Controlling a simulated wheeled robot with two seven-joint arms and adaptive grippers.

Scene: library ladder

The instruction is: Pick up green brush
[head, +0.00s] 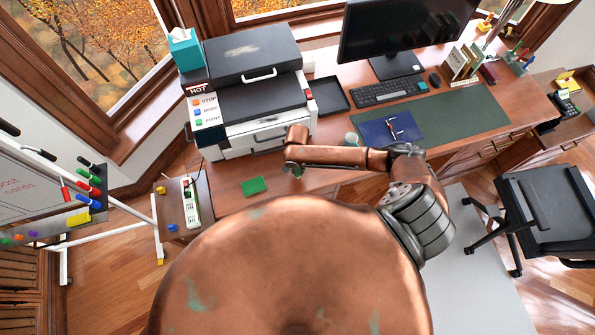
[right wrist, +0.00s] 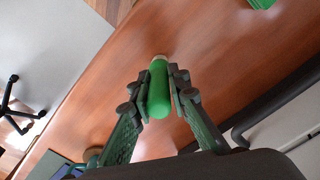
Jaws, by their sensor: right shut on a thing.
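The green brush (right wrist: 159,90) shows in the right wrist view as a green cylinder with a pale tan far end. My right gripper (right wrist: 160,76) is shut on it, with one finger pressed against each side. The brown desk top (right wrist: 215,50) lies behind it; I cannot tell whether the brush touches the desk. In the head view my right gripper (head: 296,168) is small and partly hidden by my arm, near the desk's front edge, right of a flat green pad (head: 254,186). My left gripper is not in view.
A printer (head: 262,105) stands behind the gripper. A black tray (head: 328,95), a blue folder (head: 377,133), a keyboard (head: 388,90) and a monitor (head: 400,30) are to the right. A power strip (head: 190,202) is at the left. An office chair (head: 545,205) stands at the right.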

